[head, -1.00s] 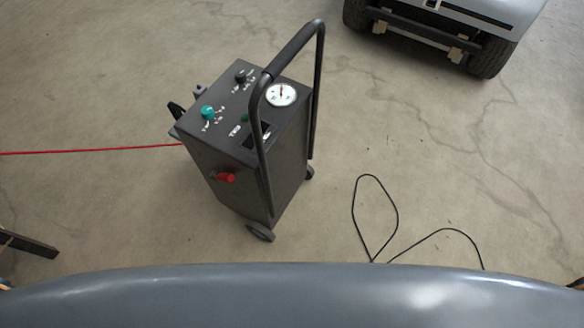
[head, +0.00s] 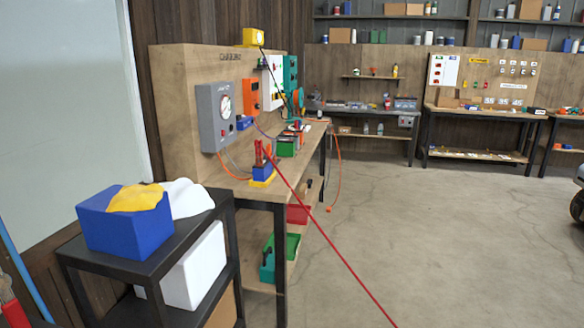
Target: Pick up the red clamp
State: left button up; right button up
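A red clamp (head: 259,153) stands upright in a small blue and yellow holder (head: 263,174) near the front end of the wooden workbench (head: 240,187). A red cable (head: 330,250) runs from the clamp, over the bench edge and down to the right across the floor. The clamp is small in the head view, and I cannot tell whether its red parts are one clamp or two. Neither of my grippers shows in the head view.
A black cart (head: 190,225) with a blue bin (head: 125,228) stands at the near left. A grey gauge box (head: 212,132) hangs on the panel behind the clamp. Part of a red object (head: 14,314) shows at the lower left. The floor to the right is open.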

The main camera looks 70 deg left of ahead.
aim_at(258, 155)
jog(key=u, duration=2.5)
jog(key=i+l, duration=0.2)
jog(key=i, duration=0.2)
jog(key=i+l, duration=0.25)
jog(key=i, duration=0.2)
jog(key=i+l, duration=0.2)
jog(key=i, duration=0.2)
jog(key=u, duration=0.05)
